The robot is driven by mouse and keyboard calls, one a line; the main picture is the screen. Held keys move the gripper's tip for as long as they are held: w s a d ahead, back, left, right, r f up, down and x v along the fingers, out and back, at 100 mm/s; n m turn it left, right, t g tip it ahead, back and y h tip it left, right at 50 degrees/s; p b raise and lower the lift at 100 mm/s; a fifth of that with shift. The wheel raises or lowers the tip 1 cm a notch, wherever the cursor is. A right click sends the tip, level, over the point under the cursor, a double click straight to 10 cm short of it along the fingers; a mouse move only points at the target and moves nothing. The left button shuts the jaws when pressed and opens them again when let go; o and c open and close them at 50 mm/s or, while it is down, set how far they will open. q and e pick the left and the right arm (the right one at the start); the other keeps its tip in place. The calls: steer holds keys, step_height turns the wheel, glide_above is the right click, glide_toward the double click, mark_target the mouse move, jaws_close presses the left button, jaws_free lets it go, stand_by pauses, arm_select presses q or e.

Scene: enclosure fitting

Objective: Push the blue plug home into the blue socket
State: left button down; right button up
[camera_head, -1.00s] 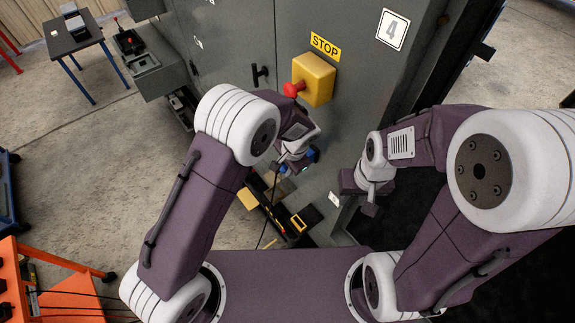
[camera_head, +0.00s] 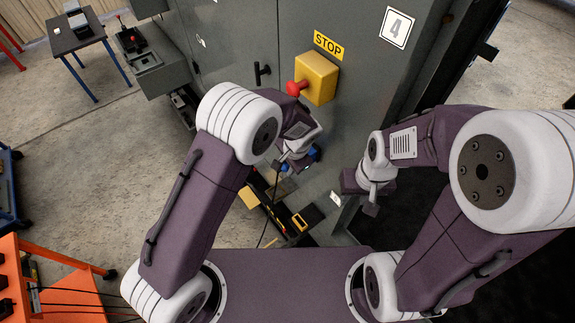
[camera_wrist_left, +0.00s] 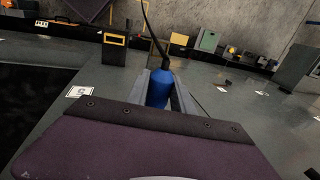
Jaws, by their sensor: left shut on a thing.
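The blue plug (camera_wrist_left: 158,88) sits between the two grey fingers of my left gripper (camera_wrist_left: 160,92) in the left wrist view. A black cable rises from its far end. In the head view my left gripper (camera_head: 298,160) is close to the grey cabinet front, below the red stop button. A small blue patch (camera_head: 315,153) shows beside it; I cannot tell whether this is plug or socket. The blue socket is not clearly visible, so I cannot tell how far the plug is in. My right gripper (camera_head: 370,208) hangs by the cabinet's right edge; its fingers are unclear.
The grey cabinet (camera_head: 240,40) fills the space ahead. A yellow box with a red stop button (camera_head: 297,88) juts out above my left gripper. A black tray with yellow items (camera_head: 300,220) lies below. An orange cart (camera_head: 60,290) stands lower left.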

stand_by(0.3)
arm_select(q)
steer(key=shift+d, duration=0.1)
steer(key=shift+w+d, duration=0.45)
steer(key=shift+d, duration=0.1)
steer(key=shift+w+d, duration=0.35)
steer(key=shift+d, duration=0.15)
steer(key=shift+d+r+p, duration=0.1)
steer(key=shift+r+p, duration=0.05)
steer(key=shift+p, duration=0.15)
stand_by(0.4)
steer(key=c, duration=1)
jaws_free()
steer(key=shift+w, duration=0.1)
steer(key=shift+c, duration=0.2)
steer(key=shift+r, duration=0.1)
